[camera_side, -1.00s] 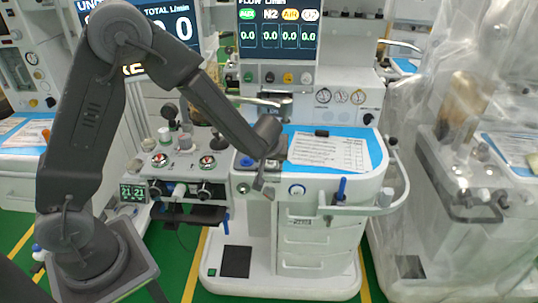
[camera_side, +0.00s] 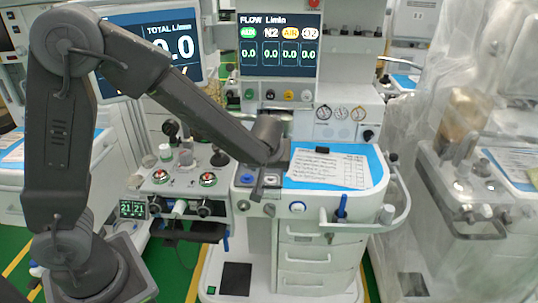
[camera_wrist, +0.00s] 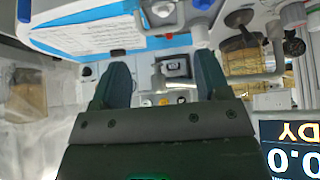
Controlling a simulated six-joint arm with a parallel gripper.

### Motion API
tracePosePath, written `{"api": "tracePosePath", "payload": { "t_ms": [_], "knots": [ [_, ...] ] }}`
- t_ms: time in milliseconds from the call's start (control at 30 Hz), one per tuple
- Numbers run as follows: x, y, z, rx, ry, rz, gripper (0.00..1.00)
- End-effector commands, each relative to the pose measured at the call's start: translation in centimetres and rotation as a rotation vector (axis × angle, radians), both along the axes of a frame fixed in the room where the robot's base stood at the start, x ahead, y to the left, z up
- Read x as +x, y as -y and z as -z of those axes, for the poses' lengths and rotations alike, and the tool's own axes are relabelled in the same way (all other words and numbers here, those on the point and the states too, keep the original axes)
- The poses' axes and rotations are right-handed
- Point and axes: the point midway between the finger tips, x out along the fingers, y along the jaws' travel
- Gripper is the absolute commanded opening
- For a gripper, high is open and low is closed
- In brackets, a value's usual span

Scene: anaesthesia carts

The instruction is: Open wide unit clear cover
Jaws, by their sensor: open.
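My gripper (camera_side: 258,190) is in front of the middle cart, at the left part of its blue-edged worktop. In the wrist view my gripper (camera_wrist: 163,80) shows two dark fingers set wide apart, with nothing held between them. A small dark-framed box (camera_wrist: 173,67) with a bright part in front shows in the gap between the fingers, farther off. A translucent plastic sheet (camera_side: 505,130) drapes over the machine at the right, apart from my gripper. I cannot make out for certain a separate clear cover on the wide unit.
A printed sheet (camera_side: 328,169) lies on the middle cart's worktop. A white rail (camera_side: 395,215) curves around its right corner. A flow display (camera_side: 280,45) stands above. Gauges and knobs (camera_side: 185,180) crowd the left side. Drawers (camera_side: 305,255) are shut below.

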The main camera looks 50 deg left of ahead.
Motion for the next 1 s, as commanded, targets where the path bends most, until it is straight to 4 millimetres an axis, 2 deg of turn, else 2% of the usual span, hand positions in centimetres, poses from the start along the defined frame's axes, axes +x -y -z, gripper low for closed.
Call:
{"api": "tracePosePath", "payload": {
  "t_ms": [100, 233, 500, 833, 933, 1000],
  "knots": [
    [-1.0, 1.2, -2.2, -0.002, 0.005, 0.004, 0.69],
    [-1.8, 2.0, -3.9, -0.003, 0.003, 0.003, 0.69],
    [-2.6, 2.6, -5.3, -0.001, 0.000, 0.003, 0.69],
    [-2.4, 2.6, -5.7, -0.005, 0.019, 0.008, 0.69],
    [-1.4, 2.6, -7.3, -0.022, 0.105, 0.043, 0.69],
    [-0.5, 2.7, -9.5, -0.046, 0.209, 0.093, 0.69]
  ]
}}
